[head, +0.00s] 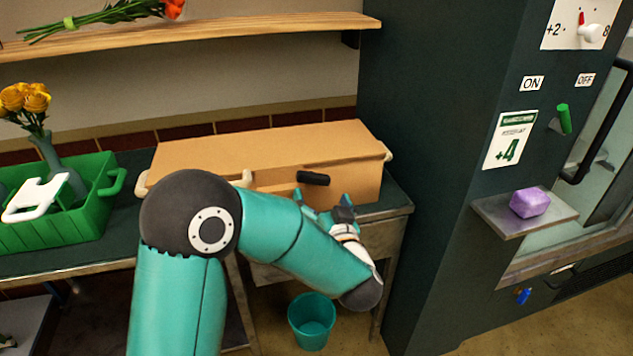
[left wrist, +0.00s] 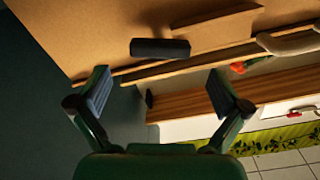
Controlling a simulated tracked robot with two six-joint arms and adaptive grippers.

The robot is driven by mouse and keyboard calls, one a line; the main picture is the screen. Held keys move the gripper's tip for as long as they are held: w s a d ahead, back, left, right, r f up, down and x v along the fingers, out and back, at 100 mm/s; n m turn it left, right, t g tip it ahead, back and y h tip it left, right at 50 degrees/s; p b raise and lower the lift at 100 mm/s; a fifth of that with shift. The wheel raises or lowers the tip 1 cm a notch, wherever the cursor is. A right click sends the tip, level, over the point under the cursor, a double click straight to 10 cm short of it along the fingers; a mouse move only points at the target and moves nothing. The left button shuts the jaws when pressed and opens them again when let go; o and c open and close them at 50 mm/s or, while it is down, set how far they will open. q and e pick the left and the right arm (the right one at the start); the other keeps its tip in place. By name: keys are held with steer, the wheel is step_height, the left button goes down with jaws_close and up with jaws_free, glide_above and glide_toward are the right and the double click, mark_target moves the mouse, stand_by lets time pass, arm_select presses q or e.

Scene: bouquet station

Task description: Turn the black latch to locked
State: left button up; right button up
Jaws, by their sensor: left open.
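The black latch (head: 313,178) is a short dark bar lying about level on the front of the tan wooden box (head: 270,143). In the left wrist view the latch (left wrist: 160,48) lies beyond the fingertips, between their lines. My left gripper (head: 329,206) is open and empty, just below and in front of the latch, and appears apart from it. In the left wrist view its two fingers (left wrist: 160,80) are spread wide. My left arm hides part of the box front. My right gripper is not in view.
The box stands on a dark-topped bench beside a green crate (head: 75,229) with a vase of yellow flowers (head: 45,140). A wooden shelf (head: 220,39) is above. A dark cabinet (head: 440,120) rises at right. A teal bin (head: 312,320) stands below.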

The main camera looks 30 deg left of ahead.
mark_target(315, 182)
arm_select(q)
steer(key=shift+x, duration=2.8)
steer(key=c, duration=1)
steer(key=n+b, duration=0.3)
steer(key=shift+f, duration=0.25)
steer(key=shift+r+n+b, duration=0.2)
steer(key=shift+n+b, duration=0.25)
steer(key=shift+n, duration=0.05)
steer(key=o, duration=1)
